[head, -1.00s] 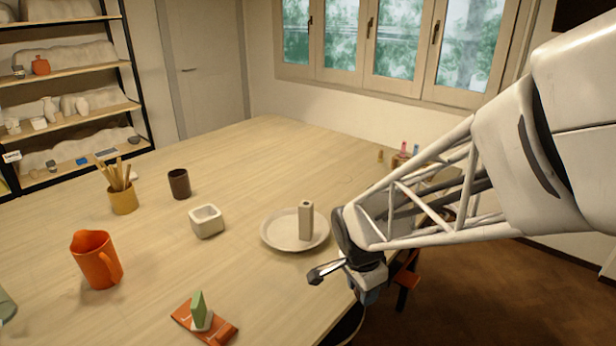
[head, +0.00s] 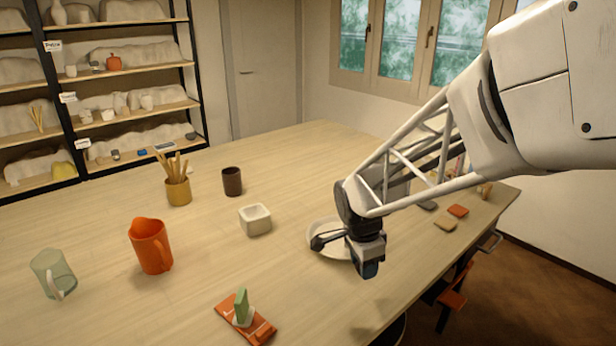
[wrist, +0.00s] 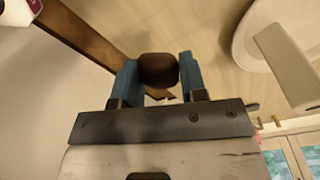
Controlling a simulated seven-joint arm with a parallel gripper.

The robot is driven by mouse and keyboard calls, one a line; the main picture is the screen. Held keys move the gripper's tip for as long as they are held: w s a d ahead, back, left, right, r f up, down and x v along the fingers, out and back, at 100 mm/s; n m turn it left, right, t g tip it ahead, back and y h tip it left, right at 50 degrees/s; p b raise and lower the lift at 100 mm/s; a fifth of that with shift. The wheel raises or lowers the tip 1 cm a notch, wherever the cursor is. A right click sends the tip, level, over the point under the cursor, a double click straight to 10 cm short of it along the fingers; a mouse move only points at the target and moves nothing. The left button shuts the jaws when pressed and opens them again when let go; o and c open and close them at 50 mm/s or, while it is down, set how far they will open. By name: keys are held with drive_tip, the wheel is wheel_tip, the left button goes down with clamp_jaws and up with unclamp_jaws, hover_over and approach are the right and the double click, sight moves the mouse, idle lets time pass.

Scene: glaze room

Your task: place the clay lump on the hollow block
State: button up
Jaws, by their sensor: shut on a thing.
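My gripper (wrist: 158,76) has its two blue fingers shut on a dark brown rounded lump (wrist: 158,66), which I take as the clay lump. In the head view my gripper (head: 369,269) hangs over the table near its right-hand edge, and the lump cannot be made out there. A tall pale block (wrist: 287,66), the likely hollow block, stands on a white plate (wrist: 243,50), to the right of the fingers in the wrist view and apart from them.
A white square pot (head: 256,222), dark cup (head: 232,181), brush pot (head: 178,191), orange jug (head: 151,247) and glass mug (head: 52,274) stand on the left. A green piece (head: 241,306) stands on an orange packet (head: 262,329) in front. Bare table (head: 300,285) lies between.

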drive_tip(key=w+a+r, duration=0.1)
drive_tip(key=w+a, duration=0.4)
drive_tip(key=a, duration=0.7)
drive_tip(key=w+a+r, duration=0.2)
drive_tip(key=w+a, duration=0.3)
drive_tip(key=a, duration=0.7)
drive_tip(key=shift+w+r, duration=0.15)
drive_tip(key=shift+r, duration=0.05)
drive_tip(key=shift+a, duration=0.1)
hover_over(255, 212)
drive_tip(key=shift+a+f, duration=0.25)
drive_tip(key=shift+f, duration=0.45)
drive_tip(key=shift+f, duration=0.15)
drive_tip(key=shift+f, duration=1.65)
drive_tip(key=shift+f, duration=0.15)
